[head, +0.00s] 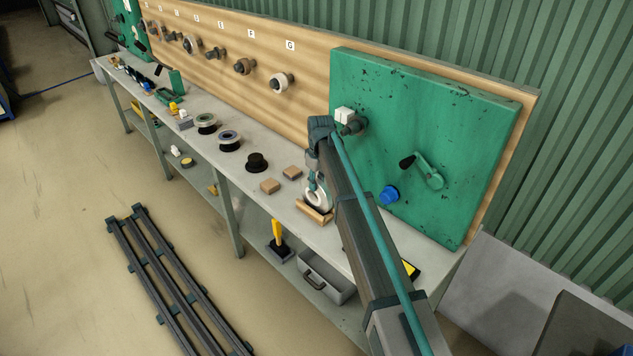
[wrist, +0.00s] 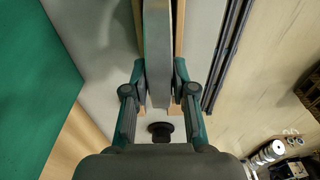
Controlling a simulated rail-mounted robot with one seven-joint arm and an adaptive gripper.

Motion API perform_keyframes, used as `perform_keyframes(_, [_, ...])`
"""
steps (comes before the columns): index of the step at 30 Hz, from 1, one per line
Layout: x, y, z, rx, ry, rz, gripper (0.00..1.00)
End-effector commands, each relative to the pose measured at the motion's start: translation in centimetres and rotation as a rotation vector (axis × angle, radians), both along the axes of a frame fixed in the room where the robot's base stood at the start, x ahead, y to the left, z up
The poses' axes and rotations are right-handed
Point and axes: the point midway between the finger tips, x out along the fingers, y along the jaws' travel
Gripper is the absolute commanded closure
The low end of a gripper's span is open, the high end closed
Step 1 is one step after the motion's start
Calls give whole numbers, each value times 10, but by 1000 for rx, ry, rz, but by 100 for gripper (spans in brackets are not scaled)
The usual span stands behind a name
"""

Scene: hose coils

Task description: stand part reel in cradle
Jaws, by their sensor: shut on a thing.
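The part reel (head: 316,199) is a pale disc-shaped reel standing upright on its edge at the wooden cradle (head: 313,216) on the bench. My gripper (head: 318,181) is above it, shut on its upper part. In the wrist view my gripper (wrist: 160,72) has one finger on each side of the reel (wrist: 158,45), which shows edge-on as a grey band. Strips of the cradle (wrist: 179,28) run along both sides of the reel. The reel's lower edge is hidden, so I cannot tell whether it touches the cradle's bottom.
Two wooden blocks (head: 270,186) and a black spool (head: 256,162) lie left of the cradle. More reels (head: 229,140) line the bench (head: 190,135). A green panel (head: 425,140) with a crank (head: 425,172) and blue knob (head: 389,195) stands behind. A grey bin (head: 325,283) sits below.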

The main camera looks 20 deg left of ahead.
Motion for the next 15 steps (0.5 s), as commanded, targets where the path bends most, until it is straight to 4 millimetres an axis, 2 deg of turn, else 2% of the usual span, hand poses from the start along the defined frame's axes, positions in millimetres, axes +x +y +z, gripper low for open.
perform_keyframes(12, [0, 0, 0, 0, -1, 0, 100])
perform_keyframes(13, [0, 0, 0, 0, -1, 0, 71])
perform_keyframes(15, [0, 0, 0, 0, -1, 0, 60])
